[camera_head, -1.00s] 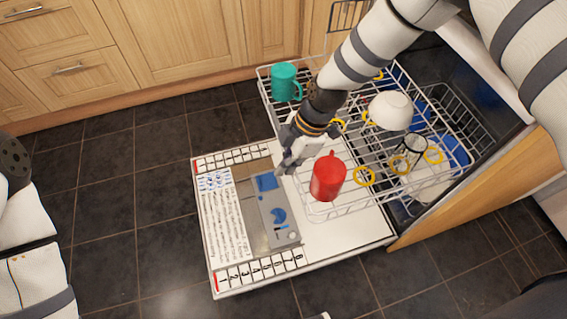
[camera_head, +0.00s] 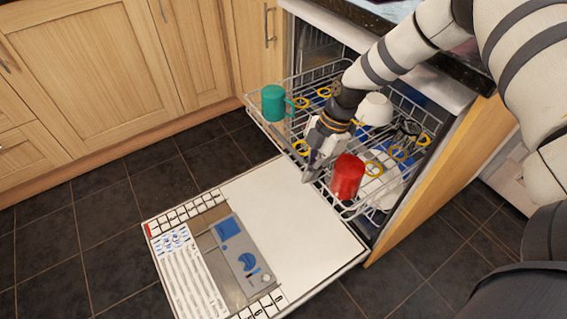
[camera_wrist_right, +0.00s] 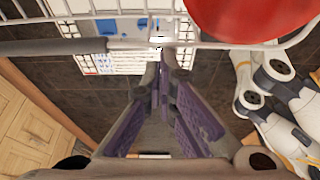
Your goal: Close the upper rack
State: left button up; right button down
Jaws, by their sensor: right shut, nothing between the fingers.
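The upper rack (camera_head: 262,118) of the dishwasher is a white wire basket. It is partly pulled out over the lowered door (camera_head: 290,205). It carries a teal mug (camera_head: 273,103), a red mug (camera_head: 347,177) and a white bowl (camera_head: 374,109). My right gripper (camera_head: 312,174) is shut and empty at the rack's front side, left of the red mug. In the right wrist view, the closed fingers (camera_wrist_right: 162,62) are just beside the rack's front wire (camera_wrist_right: 215,45); I cannot tell whether they touch. My left gripper is out of view.
Wooden cabinets (camera_head: 95,70) stand at left, and the countertop (camera_head: 465,62) is above. The dark tiled floor (camera_head: 95,235) left of the door is clear.

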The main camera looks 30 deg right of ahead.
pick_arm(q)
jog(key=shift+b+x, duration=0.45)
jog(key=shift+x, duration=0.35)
pick_arm(e)
jog(key=shift+d, duration=2.95)
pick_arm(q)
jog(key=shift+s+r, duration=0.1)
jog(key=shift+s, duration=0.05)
pick_arm(e)
jog(key=shift+a, duration=0.1)
